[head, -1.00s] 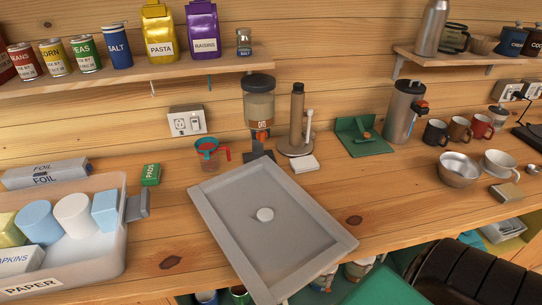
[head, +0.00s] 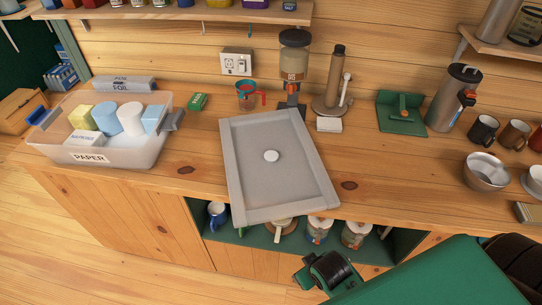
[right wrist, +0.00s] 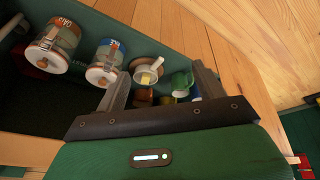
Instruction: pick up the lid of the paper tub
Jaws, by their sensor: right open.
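The translucent paper tub (head: 120,158), labelled PAPER, stands open on the left of the counter in the head view. It holds white and blue rolls, a yellow block and a napkins pack. My right gripper (right wrist: 160,70) is open and empty in the right wrist view, facing the shelf below the counter. The lid is not seen in that view. My left gripper is not in view.
Mugs and jars (head: 320,229) stand on the open shelf below the lid. A measuring cup (head: 246,97), a dispenser (head: 293,65) and a towel holder (head: 334,90) stand behind the lid.

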